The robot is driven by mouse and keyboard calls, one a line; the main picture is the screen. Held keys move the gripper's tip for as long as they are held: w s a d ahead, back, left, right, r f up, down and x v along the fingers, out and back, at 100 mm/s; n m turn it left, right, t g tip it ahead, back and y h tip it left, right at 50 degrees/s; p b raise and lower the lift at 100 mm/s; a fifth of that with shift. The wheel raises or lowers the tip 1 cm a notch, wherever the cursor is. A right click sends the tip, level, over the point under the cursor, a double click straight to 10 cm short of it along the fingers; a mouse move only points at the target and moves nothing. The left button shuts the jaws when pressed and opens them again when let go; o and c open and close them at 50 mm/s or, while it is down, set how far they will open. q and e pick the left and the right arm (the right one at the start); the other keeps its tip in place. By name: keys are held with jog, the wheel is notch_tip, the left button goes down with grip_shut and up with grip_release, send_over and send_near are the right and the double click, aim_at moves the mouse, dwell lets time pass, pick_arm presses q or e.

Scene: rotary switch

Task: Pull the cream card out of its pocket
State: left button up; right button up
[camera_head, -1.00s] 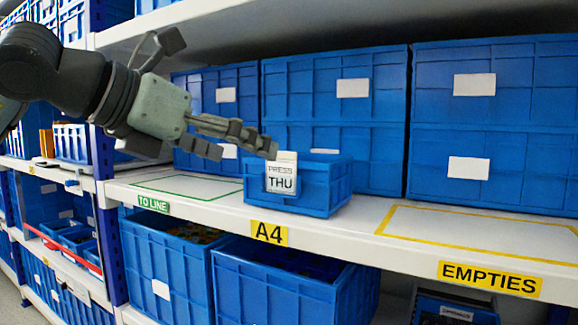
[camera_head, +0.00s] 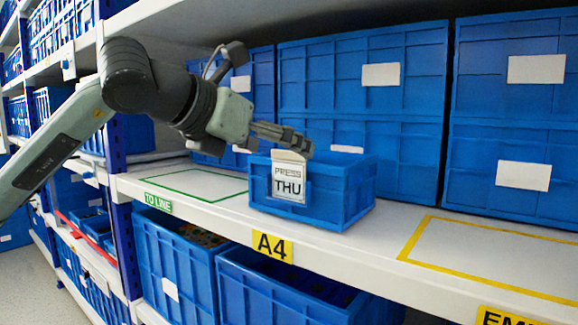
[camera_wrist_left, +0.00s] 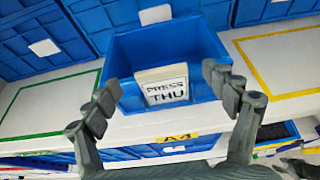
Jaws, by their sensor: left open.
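The small blue bin (camera_head: 340,200) stands on the white shelf above the A4 label. A pocket with a white face reading PRESS THU (camera_head: 287,185) is on its front. The cream card (camera_head: 288,156) sits in it, with only its top edge showing above the face. In the left wrist view the cream card (camera_wrist_left: 160,73) is between the spread fingers, with room on both sides. My left gripper (camera_head: 298,143) is open and empty, its fingers just above and behind the card's top edge in the head view. Contact cannot be told. My right gripper is not in view.
Large blue crates (camera_head: 362,90) stand behind the small bin. A green-outlined area (camera_head: 205,183) to its left and a yellow-outlined area (camera_head: 490,250) to its right are empty. The upper shelf (camera_head: 300,15) hangs above. Open blue crates (camera_head: 180,265) sit below.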

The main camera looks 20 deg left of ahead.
pick_arm(q)
jog(key=shift+x, duration=1.05)
jog(key=c, duration=0.9)
jog(key=shift+r, duration=0.15)
